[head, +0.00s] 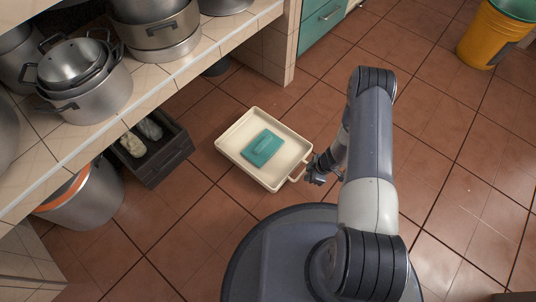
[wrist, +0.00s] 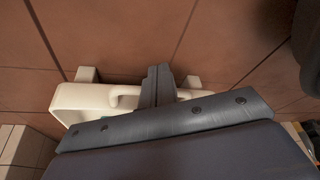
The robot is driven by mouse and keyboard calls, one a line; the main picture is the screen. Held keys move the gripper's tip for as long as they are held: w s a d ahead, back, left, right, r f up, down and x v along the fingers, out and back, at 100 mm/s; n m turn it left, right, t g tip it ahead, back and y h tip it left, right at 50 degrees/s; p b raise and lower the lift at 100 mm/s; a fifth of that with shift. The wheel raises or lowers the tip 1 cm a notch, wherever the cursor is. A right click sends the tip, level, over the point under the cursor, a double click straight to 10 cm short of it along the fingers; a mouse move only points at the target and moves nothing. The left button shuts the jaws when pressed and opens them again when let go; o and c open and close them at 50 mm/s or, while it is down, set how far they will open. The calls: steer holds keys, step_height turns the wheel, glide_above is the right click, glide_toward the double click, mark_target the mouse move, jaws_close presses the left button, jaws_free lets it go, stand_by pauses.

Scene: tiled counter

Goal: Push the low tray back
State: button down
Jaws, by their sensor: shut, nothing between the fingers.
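The low tray (head: 240,130) is cream coloured and sits on the brown tiled floor in front of my base, in the head view. A teal block-like item (head: 263,147) lies inside it. A cream handle loop (head: 298,171) stands out at its near right side. My gripper (head: 314,179) is shut and empty, low down beside this handle; I cannot tell if it touches. In the wrist view the tray (wrist: 85,96) is partly covered by my own wrist, and the shut fingers (wrist: 158,84) lie at the handle (wrist: 122,97).
A dark crate (head: 160,165) with pale items stands left of the tray, under the tiled counter (head: 185,62) that carries metal pots (head: 85,85). A large pot (head: 88,198) with an orange band is on the floor at left. A yellow bin (head: 487,38) stands far right. Floor behind the tray is clear.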

mark_target(260, 141)
steer(key=shift+w+a+b, duration=0.35)
steer(key=shift+w+a, duration=0.75)
steer(key=shift+a, duration=0.4)
steer(key=shift+w+a+b, duration=0.4)
steer(key=shift+w+a, duration=0.65)
steer(key=shift+a, duration=0.5)
steer(key=shift+w+a+b, duration=0.35)
steer(key=shift+w+a, duration=0.75)
steer(key=shift+a, duration=0.4)
steer(key=shift+w+a+b, duration=0.4)
steer(key=shift+w+a, duration=0.4)
steer(key=shift+a, duration=0.3)
steer(key=shift+w+a+b, duration=0.45)
steer(key=shift+w+a, duration=0.3)
steer(key=shift+a, duration=0.35)
steer(key=shift+w+a+b, duration=0.4)
steer(key=shift+w+a, duration=0.4)
steer(key=shift+a, duration=0.3)
steer(key=shift+w+a, duration=0.55)
steer(key=shift+a, duration=0.25)
steer(key=shift+w+a, duration=0.55)
steer(key=shift+a, duration=0.25)
steer(key=shift+w+a, duration=0.55)
steer(key=shift+a, duration=0.25)
